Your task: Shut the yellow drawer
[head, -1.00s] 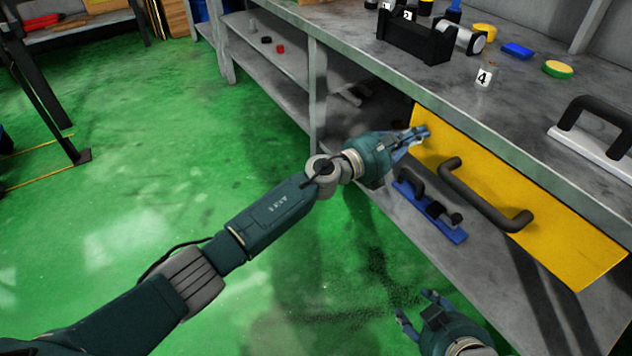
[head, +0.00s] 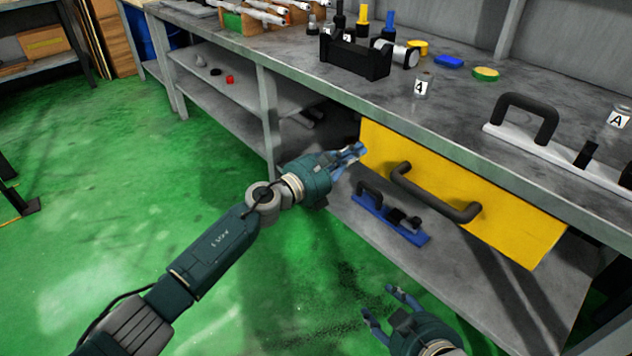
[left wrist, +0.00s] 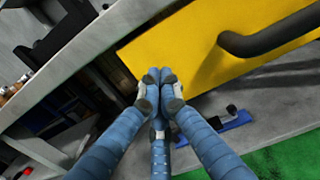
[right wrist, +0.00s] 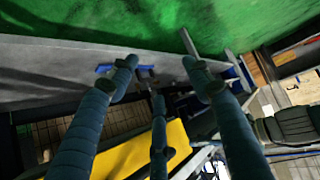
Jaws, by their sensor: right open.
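The yellow drawer (head: 505,222) is under the grey bench top, its front facing me with a dark curved handle (head: 437,196). How far its front stands out is hard to tell. My left gripper (head: 362,152) is at the drawer's left end, left of the handle. In the left wrist view its fingertips (left wrist: 160,78) are together with nothing visible between them, at the drawer's left edge; contact is unclear. My right gripper (head: 377,303) is open and empty, low in front of the bench. Its spread fingers show in the right wrist view (right wrist: 160,75).
A blue tool with black parts (head: 395,220) lies on the lower shelf (head: 470,260) below the drawer. The bench top (head: 400,110) holds a black block (head: 355,57), a white piece with a black handle (head: 530,140) and small items.

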